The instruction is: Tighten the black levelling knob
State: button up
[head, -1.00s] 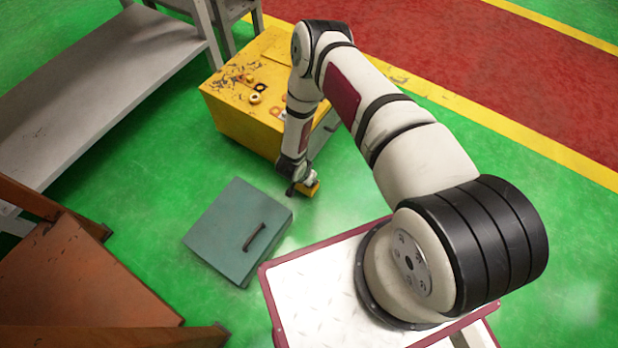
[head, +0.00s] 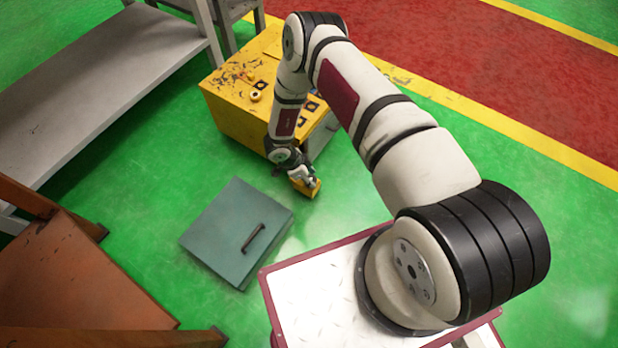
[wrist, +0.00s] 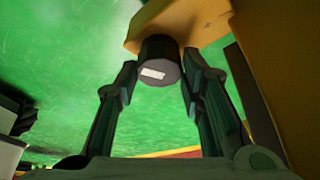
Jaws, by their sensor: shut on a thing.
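The black levelling knob (wrist: 160,55) is a short dark cylinder with a white label on its end face. In the wrist view it projects from a yellow block (wrist: 180,22). My gripper (wrist: 158,68) has one finger on each side of the knob and is shut on it. In the head view my gripper (head: 297,177) is low in front of the yellow cabinet, next to the small yellow block (head: 309,188). The knob is too small or hidden there to make out.
The yellow cabinet (head: 232,112) has several small rings on top. A grey-green box (head: 225,225) with a black handle lies on the green floor, just left of my gripper. A grey bench (head: 90,95) and a brown structure (head: 80,275) stand at the left.

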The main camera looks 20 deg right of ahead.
jog(key=shift+w+d+r, duration=0.1)
jog(key=shift+d+r, duration=0.05)
dwell(0.4)
jog(key=o, duration=1.1)
jog(key=shift+o, duration=0.2)
jog(key=v, duration=1.2)
